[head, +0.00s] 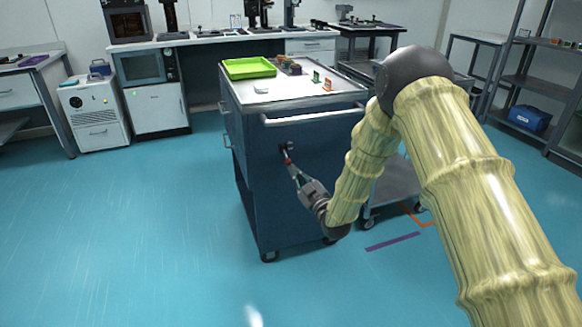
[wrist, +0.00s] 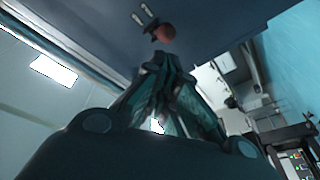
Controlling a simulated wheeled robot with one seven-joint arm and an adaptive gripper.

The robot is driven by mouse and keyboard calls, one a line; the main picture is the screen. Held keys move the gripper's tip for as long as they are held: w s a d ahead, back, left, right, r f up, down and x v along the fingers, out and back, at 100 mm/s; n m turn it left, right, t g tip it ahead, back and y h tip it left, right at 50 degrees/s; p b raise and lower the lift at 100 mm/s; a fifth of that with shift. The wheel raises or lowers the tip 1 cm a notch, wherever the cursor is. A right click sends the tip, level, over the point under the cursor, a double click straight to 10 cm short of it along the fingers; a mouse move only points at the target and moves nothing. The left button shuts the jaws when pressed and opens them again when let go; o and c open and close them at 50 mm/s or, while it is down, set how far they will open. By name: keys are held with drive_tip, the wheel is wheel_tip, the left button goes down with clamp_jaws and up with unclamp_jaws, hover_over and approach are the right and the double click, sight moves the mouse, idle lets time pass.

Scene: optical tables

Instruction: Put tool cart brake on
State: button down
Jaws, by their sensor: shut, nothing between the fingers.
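The dark blue tool cart (head: 262,185) stands in the middle of the head view. A small brake lever with a red knob (head: 288,161) sits on its side panel below the white handle bar (head: 310,116). The red knob also shows in the wrist view (wrist: 165,32), beside a dark mount with two pale prongs. My gripper (head: 292,168) is at the cart's side, its fingertips close to the knob. In the wrist view the fingers (wrist: 165,72) are together and empty, just below the knob. I cannot tell whether they touch it.
A green tray (head: 248,68) and small parts lie on the cart's top. A grey lower shelf on casters (head: 398,182) stands behind my arm. Orange and purple tape (head: 392,241) marks the floor. Open floor (head: 120,230) lies to the left. Benches line the back wall.

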drive_tip(key=shift+s+d+f, duration=0.4)
drive_tip(key=shift+s+f, duration=0.2)
drive_tip(key=shift+s, duration=0.25)
drive_tip(key=shift+a, duration=0.1)
